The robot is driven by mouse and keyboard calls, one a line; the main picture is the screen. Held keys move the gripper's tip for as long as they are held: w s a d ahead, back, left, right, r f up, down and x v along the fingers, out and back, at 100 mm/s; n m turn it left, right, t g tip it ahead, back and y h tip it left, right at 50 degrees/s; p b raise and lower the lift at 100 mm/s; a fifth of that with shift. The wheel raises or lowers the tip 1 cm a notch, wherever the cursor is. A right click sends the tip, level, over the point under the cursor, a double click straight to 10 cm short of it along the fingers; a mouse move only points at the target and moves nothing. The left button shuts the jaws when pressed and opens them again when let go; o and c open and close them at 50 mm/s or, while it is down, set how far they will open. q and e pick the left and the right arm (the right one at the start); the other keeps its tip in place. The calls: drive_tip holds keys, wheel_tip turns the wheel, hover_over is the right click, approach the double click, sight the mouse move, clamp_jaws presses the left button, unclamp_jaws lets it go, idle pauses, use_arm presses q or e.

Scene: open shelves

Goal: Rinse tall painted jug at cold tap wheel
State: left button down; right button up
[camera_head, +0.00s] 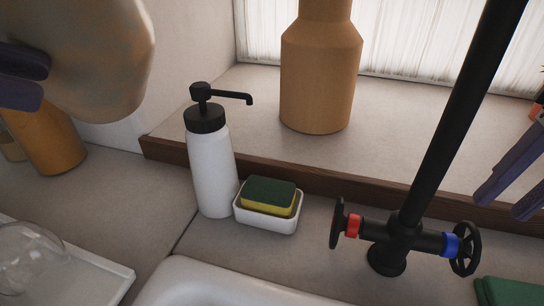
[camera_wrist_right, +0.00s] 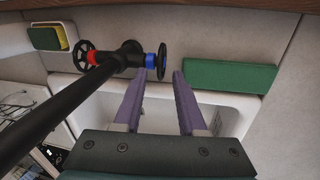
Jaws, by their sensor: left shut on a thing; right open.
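A large, rounded tan vessel with a mottled surface, seemingly the tall painted jug (camera_head: 105,45), fills the top left of the head view, partly cut off. My left gripper (camera_head: 38,79) is shut on it and holds it up near the camera. The black tap has a cold wheel (camera_head: 467,248) with a blue collar, on the right, and a red-collared wheel (camera_head: 338,224) on the left. My right gripper (camera_head: 508,196) is open and empty at the right edge. In the right wrist view, the cold wheel (camera_wrist_right: 163,62) appears just beyond its fingertips (camera_wrist_right: 159,75).
A white soap dispenser (camera_head: 211,165) and a sponge (camera_head: 269,196) in a white dish (camera_head: 265,218) stand behind the sink (camera_head: 200,280). An orange-tan vase (camera_head: 321,75) stands on the sill. The black tap pipe (camera_head: 450,120) rises beside my right gripper. A green block (camera_wrist_right: 230,77) lies right of the tap.

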sight(453, 246)
drive_tip(key=shift+w+a+f, duration=0.1)
drive_tip(key=shift+a+f, duration=0.1)
drive_tip(key=shift+f, duration=0.85)
drive_tip(key=shift+w+a+f, duration=0.1)
drive_tip(key=shift+a+f, duration=0.05)
drive_tip(key=shift+f, duration=0.9)
clamp_jaws()
